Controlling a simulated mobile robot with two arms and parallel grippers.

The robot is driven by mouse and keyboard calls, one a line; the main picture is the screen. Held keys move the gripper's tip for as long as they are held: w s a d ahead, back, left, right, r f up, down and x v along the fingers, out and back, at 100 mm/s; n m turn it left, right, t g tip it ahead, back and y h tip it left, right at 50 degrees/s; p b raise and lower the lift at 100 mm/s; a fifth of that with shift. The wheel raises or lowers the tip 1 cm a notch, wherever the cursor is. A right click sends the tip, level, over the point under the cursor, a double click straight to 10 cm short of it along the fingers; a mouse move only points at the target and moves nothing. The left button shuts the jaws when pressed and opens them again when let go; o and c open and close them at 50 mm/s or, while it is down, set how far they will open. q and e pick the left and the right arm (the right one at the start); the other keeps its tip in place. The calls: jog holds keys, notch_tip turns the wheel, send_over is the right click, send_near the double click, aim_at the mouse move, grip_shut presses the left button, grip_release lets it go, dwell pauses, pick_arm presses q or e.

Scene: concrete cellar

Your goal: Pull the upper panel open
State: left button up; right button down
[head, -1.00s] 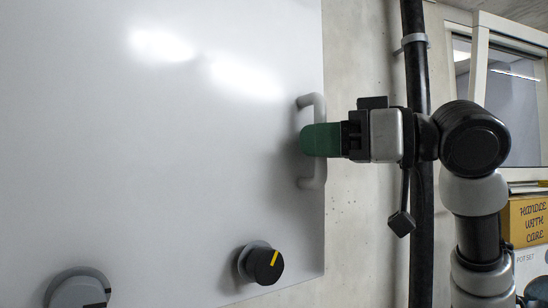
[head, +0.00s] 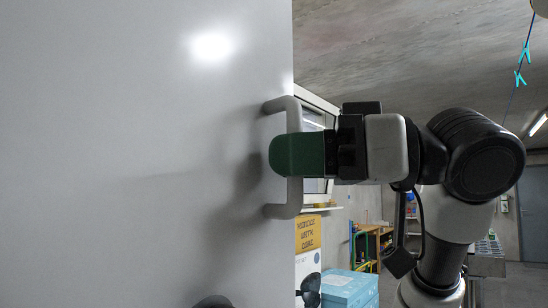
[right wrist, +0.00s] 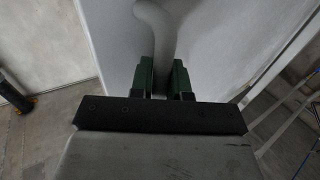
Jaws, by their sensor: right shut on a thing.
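The panel (head: 120,150) is a large plain pale grey sheet filling the left of the head view. Its free edge stands in front of the room behind, away from the wall. A grey bow handle (head: 283,109) is fixed upright near that edge. My right gripper (head: 290,155), with green fingers, is shut on the middle of the handle. In the right wrist view the handle (right wrist: 157,35) runs down between the two green fingers (right wrist: 162,80), with the panel face (right wrist: 110,35) beyond. My left gripper is not in view.
A dark knob (head: 212,301) just shows at the bottom edge. Grey floor is open at the far right (head: 520,285).

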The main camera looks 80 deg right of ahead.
jog(key=shift+s+a+r, duration=0.15)
jog(key=shift+s+r, duration=0.05)
jog(key=shift+s, duration=0.15)
jog(key=c, duration=1.5)
grip_release()
jog(key=shift+c, duration=0.2)
jog(key=shift+o, duration=0.7)
jog(key=shift+a, duration=0.1)
jog(key=shift+f, duration=0.1)
jog(key=s+b, duration=0.1)
jog(key=s, duration=1)
jog(key=shift+a, duration=0.4)
